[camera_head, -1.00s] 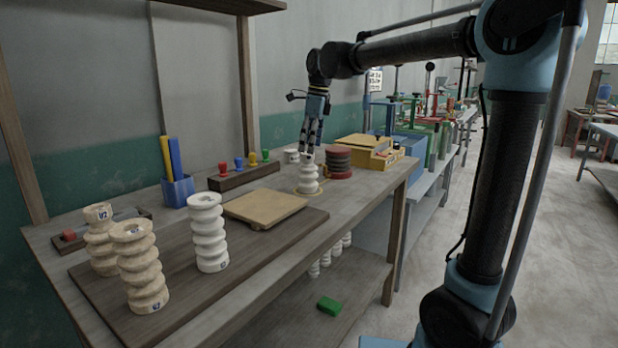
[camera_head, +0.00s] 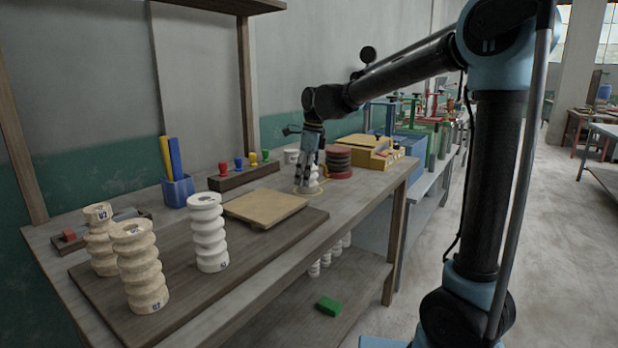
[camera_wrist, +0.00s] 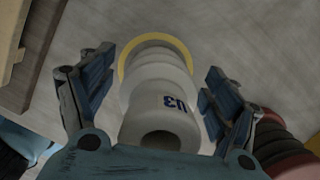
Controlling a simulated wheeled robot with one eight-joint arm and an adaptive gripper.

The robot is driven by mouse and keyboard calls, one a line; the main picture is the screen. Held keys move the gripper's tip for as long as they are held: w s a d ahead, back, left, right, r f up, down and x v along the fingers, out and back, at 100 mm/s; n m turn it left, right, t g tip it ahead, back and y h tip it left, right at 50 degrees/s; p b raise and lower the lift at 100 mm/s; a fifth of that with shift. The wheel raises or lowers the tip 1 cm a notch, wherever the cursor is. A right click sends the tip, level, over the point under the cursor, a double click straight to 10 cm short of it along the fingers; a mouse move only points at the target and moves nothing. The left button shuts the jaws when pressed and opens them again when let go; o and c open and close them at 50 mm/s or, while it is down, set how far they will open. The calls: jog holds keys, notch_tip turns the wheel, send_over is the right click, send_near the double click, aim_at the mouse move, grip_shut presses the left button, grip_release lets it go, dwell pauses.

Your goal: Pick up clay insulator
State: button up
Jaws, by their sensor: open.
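A pale ribbed clay insulator (camera_wrist: 160,105) marked "03" stands upright between my gripper's two fingers in the wrist view. A gap shows on each side, so the fingers do not touch it there. It stands on a yellow ring on the table, and in the head view the insulator (camera_head: 313,184) is partly hidden behind my gripper. My gripper (camera_head: 309,182) is open and lowered around it; the wrist view shows both fingers (camera_wrist: 158,92) apart.
A dark red and grey ribbed stack (camera_head: 338,162) stands close right of my gripper. A tan slab (camera_head: 264,207) lies to the left. A yellow box (camera_head: 375,152), a rack of coloured knobs (camera_head: 243,176) and a blue pen holder (camera_head: 178,190) are also on the table.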

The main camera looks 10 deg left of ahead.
jog(key=c, duration=1.7)
